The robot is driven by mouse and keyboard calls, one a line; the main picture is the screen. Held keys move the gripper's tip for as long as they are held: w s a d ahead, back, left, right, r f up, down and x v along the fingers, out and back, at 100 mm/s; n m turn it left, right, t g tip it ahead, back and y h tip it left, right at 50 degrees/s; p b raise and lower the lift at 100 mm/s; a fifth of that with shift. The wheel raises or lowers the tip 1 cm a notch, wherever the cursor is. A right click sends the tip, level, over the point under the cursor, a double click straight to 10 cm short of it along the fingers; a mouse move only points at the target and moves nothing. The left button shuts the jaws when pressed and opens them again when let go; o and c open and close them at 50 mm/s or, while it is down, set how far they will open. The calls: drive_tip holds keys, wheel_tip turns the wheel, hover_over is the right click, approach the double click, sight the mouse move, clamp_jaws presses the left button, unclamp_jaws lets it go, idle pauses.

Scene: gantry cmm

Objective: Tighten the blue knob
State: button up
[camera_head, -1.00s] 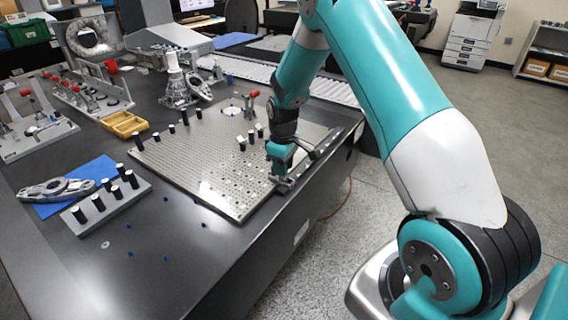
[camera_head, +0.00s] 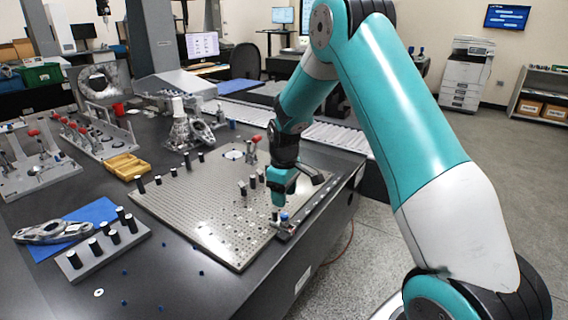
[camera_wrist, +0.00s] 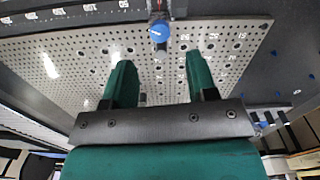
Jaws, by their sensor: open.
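The blue knob (camera_wrist: 160,32) shows in the wrist view at the top centre, on a dark clamp-like fitting at the edge of the perforated plate. It also shows in the head view (camera_head: 284,216), small, on a fixture at the plate's right edge. My gripper (camera_wrist: 157,62) is open, with its two green fingers apart and nothing between them. In the wrist view the knob lies beyond the fingertips, roughly in line with the gap. In the head view my gripper (camera_head: 279,203) is just above the knob; whether they touch cannot be told.
The perforated plate (camera_head: 215,215) lies on the dark table with several black posts on it. A red-handled clamp (camera_head: 253,150) stands on its far part. A yellow tray (camera_head: 127,166) and a grey block with black posts (camera_head: 90,262) are left. Small blue pieces lie in front.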

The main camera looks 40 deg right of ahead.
sight(284, 214)
wheel_tip(284, 214, up, 11)
drive_tip(key=shift+r, duration=0.1)
idle(0.6)
drive_tip(key=s+a+r+n+y+p, duration=0.1)
drive_tip(key=s+a+r+p, duration=0.1)
drive_tip(key=s+a+r, duration=0.5)
drive_tip(key=s+a+r+y+p, duration=0.1)
drive_tip(key=s+a+r+p, duration=0.15)
drive_tip(key=s+a, duration=0.45)
drive_tip(key=s+a+r+y, duration=0.1)
drive_tip(key=s+a+r, duration=0.1)
drive_tip(key=s+a, duration=0.3)
drive_tip(key=s+a+r+y+p, duration=0.1)
drive_tip(key=s+a, duration=0.3)
drive_tip(key=s, duration=0.5)
drive_tip(key=shift+s+a+r+n+p, duration=0.3)
drive_tip(key=shift+s+a+r, duration=0.05)
drive_tip(key=shift+a, duration=0.05)
